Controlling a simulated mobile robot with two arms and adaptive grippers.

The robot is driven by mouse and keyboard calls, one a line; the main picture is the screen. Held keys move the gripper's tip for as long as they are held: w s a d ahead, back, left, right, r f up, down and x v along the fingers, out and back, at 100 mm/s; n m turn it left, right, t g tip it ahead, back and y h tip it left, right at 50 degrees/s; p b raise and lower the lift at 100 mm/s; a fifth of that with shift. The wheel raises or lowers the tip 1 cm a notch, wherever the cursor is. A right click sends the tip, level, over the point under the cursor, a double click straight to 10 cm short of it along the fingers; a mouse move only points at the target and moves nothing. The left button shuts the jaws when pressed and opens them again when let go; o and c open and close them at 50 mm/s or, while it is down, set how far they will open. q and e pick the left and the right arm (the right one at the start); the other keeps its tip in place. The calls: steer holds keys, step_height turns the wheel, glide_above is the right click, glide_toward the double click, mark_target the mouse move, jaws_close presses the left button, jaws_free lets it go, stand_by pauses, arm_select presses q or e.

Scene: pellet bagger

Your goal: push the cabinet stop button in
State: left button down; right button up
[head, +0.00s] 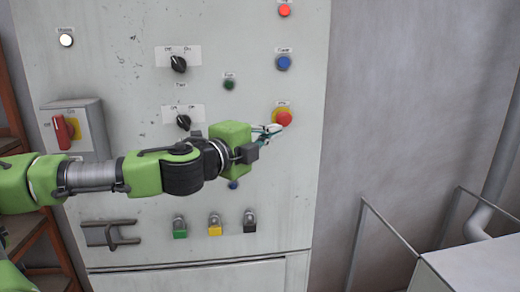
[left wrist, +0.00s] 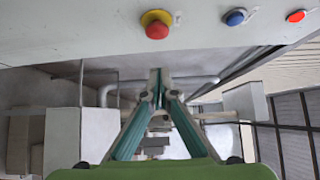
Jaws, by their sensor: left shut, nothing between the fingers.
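The stop button is a red mushroom head (head: 284,119) on a yellow collar, on the right side of the grey cabinet front (head: 140,75). In the left wrist view the red button (left wrist: 157,28) stands out from the panel at top centre. My left gripper (head: 275,129) is shut and empty, with its fingertips just left of and below the button in the head view. In the left wrist view the closed fingertips (left wrist: 160,76) show a gap to the button; contact is not visible. My right gripper is not in view.
A blue button (head: 284,63) and a red light (head: 284,10) sit above the stop button. Black selector knobs (head: 179,64) and a red-handled switch box (head: 66,132) are to the left. Several padlocks (head: 215,226) hang below my arm. A railing (head: 358,235) stands at the right.

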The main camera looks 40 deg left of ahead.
arm_select(q)
steer(key=s+b, duration=0.2)
steer(key=s, duration=0.2)
steer(key=shift+s+d, duration=0.1)
steer(key=shift+s, duration=0.15)
steer(key=shift+w+f, duration=0.1)
stand_by(0.3)
